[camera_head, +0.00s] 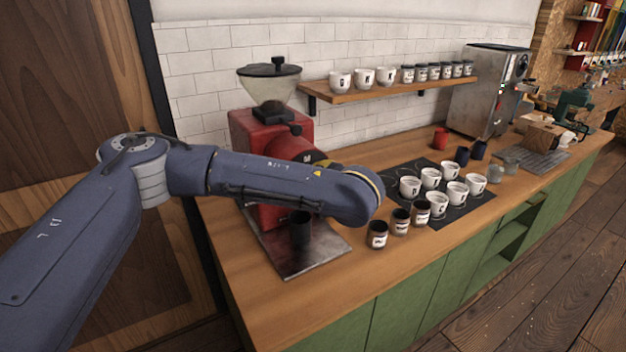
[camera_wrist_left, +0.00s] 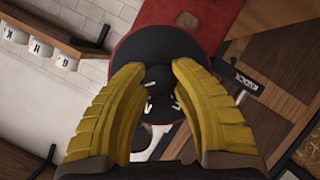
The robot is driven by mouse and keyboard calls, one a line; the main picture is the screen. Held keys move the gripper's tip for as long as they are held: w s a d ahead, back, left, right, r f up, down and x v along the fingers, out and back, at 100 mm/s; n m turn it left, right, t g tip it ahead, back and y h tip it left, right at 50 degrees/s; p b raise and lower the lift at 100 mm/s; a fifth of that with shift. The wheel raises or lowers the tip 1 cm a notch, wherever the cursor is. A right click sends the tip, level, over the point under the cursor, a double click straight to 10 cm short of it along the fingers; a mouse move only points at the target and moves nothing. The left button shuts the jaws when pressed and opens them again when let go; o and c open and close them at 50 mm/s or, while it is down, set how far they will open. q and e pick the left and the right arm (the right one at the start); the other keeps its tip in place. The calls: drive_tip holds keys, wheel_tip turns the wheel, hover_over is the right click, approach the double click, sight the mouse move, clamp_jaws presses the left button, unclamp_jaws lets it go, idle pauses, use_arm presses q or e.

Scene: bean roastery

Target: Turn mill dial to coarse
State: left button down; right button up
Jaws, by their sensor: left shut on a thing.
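The red mill (camera_head: 262,132) with a clear hopper (camera_head: 268,85) stands at the left end of the counter. In the left wrist view its round black dial (camera_wrist_left: 158,48) faces the camera on the red body (camera_wrist_left: 215,14), with small white marks near its lower part. The yellow fingers of my left gripper (camera_wrist_left: 158,76) are on both sides of the dial's central knob and shut on it. In the head view my left gripper (camera_head: 322,164) is at the mill's front, largely hidden by my arm, and the dial is hard to make out.
A dark cup (camera_head: 300,228) stands on the mill's metal tray (camera_head: 315,255). Labelled jars (camera_head: 377,234) and white cups on a black mat (camera_head: 470,213) stand to the right. A wall shelf (camera_head: 390,92) with cups and jars is behind. The counter's front left is clear.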

use_arm(q)
drive_tip(key=shift+m+y, duration=0.3)
drive_tip(key=shift+m, duration=0.1)
drive_tip(key=shift+g, duration=0.3)
drive_tip(key=c, duration=0.9)
unclamp_jaws()
drive_tip(key=shift+c, duration=0.2)
drive_tip(key=v, duration=1.2)
drive_tip(key=shift+d+f, duration=0.1)
drive_tip(key=shift+f, duration=0.05)
drive_tip(key=shift+f, duration=0.1)
